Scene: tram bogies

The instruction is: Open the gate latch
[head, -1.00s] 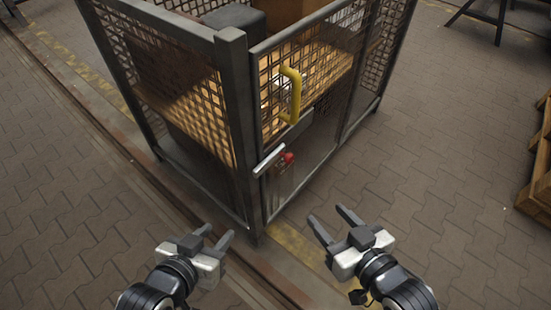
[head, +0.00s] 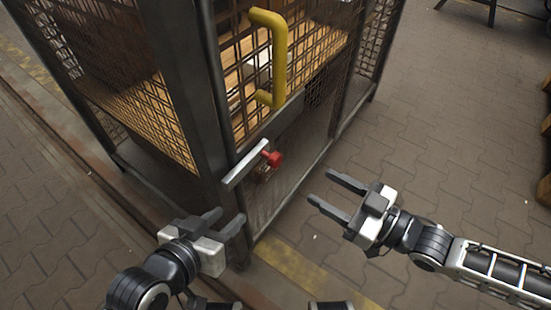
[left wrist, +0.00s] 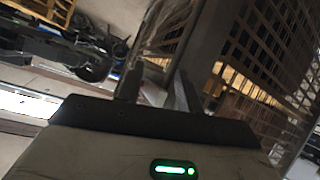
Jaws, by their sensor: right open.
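The gate looks closed against the post. My left gripper (head: 231,215) is open and empty, below and slightly left of the latch, near the foot of the post. Its fingers also show apart in the left wrist view (left wrist: 157,85). My right gripper (head: 320,186) is open and empty, to the right of and below the knob, apart from it.
The dark corner post (head: 190,90) and side mesh panel (head: 115,80) stand left of the gate. Boxes or boards show behind the mesh. A rail (head: 70,160) runs along the paving at left.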

